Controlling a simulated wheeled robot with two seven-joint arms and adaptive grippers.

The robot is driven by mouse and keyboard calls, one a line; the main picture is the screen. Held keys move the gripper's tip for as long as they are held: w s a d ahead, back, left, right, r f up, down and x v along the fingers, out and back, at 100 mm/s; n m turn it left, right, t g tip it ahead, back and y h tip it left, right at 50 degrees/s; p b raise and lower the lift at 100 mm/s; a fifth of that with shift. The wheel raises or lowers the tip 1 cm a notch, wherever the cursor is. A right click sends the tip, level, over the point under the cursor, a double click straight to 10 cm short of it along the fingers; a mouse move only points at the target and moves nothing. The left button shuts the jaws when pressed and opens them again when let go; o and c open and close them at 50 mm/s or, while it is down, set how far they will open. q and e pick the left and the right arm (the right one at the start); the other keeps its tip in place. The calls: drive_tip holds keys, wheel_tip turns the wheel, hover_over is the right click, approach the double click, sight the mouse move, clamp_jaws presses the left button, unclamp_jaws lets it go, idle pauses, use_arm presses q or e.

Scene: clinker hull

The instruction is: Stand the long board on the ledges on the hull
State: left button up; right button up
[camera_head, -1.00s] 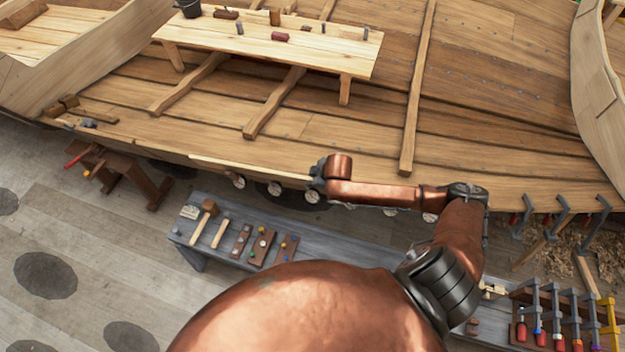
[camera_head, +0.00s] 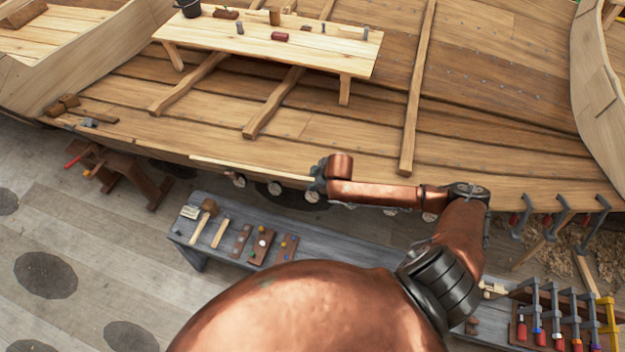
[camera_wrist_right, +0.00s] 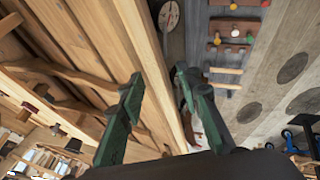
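The long board (camera_head: 250,168) is a thin pale strip lying along the near edge of the hull in the head view. My right gripper (camera_head: 318,178) is at its right end, small and partly hidden by my wrist. In the right wrist view, the green fingers of my right gripper (camera_wrist_right: 157,85) stand apart, on either side of a pale wooden edge (camera_wrist_right: 150,65). A narrow gap shows by the right finger, so it looks open around this edge. Round pale-faced supports (camera_head: 275,188) show below the board; contact is unclear. My left gripper is not in view.
A grey bench (camera_head: 340,246) with mallets and small tools stands below the hull edge. Clamps (camera_head: 560,215) hang at the right hull edge, with a clamp rack (camera_head: 560,320) below. A sawhorse (camera_head: 130,175) stands left. A plank table (camera_head: 270,45) stands inside the hull.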

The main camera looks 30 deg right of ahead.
drive_tip(key=v, duration=1.1)
drive_tip(key=shift+r, duration=0.2)
drive_tip(key=shift+d, duration=0.1)
